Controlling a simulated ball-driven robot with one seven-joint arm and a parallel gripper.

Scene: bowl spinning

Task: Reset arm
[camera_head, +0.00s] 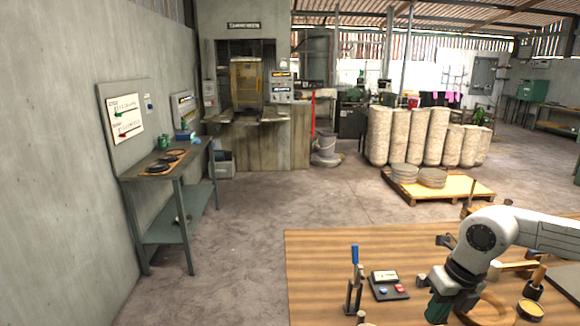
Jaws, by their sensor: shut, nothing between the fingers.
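My white arm reaches in from the right edge over the wooden table (320,270). My dark gripper (448,290) points down above the table's right part and is shut with nothing in it. Its fingertips are hard to make out. A dark green item (437,308) shows just below the gripper; I cannot tell whether they touch. A round wooden bowl-like piece (492,310) lies right of the gripper, partly hidden by my arm.
A mallet-like tool (535,280) and a small round tin (530,311) are at the right. The table's left part is clear.

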